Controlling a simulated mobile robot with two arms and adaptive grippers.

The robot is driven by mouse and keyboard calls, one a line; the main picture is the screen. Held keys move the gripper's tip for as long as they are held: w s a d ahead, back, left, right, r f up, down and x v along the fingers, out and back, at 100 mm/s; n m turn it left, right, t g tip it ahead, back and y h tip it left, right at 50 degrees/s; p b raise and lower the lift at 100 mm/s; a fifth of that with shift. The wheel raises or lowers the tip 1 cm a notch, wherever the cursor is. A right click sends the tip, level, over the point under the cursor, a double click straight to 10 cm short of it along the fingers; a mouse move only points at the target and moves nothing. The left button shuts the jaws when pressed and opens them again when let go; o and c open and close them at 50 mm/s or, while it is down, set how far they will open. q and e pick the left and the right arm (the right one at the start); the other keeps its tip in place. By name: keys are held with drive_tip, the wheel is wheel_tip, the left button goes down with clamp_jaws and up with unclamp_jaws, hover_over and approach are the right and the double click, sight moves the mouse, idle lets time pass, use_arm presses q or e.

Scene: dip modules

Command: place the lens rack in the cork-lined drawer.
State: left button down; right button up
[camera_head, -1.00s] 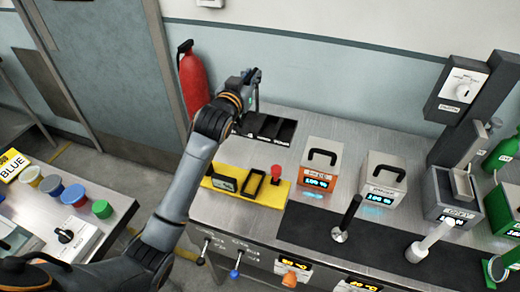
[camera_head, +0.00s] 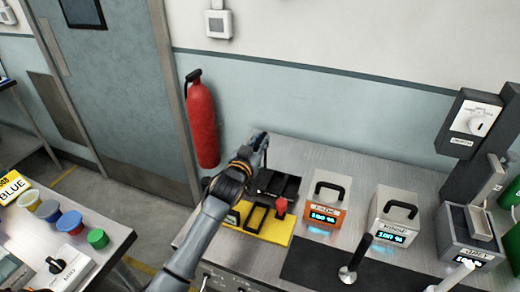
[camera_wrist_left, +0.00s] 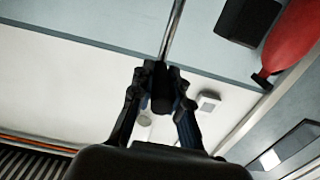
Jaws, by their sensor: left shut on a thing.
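My left gripper (camera_head: 260,143) is above the back left of the metal bench, just behind a low black slotted rack (camera_head: 285,187). I cannot tell whether this rack is the lens rack. In the left wrist view, my left gripper (camera_wrist_left: 160,72) is shut on a dark handle (camera_wrist_left: 161,92) with a thin metal rod (camera_wrist_left: 173,30) running from it. The held thing is mostly hidden by the hand in the head view. No cork-lined drawer can be made out. My right gripper is not in view.
A yellow block (camera_head: 262,231) with a red knob stands in front of the rack. An orange-fronted box (camera_head: 325,203) and a white box (camera_head: 393,215) stand to its right. A red extinguisher (camera_head: 203,120) is on the wall.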

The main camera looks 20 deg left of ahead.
use_arm(q)
wheel_tip(320, 180, down, 3)
drive_tip(key=shift+r, duration=0.2)
drive_tip(key=c, duration=1.3)
unclamp_jaws()
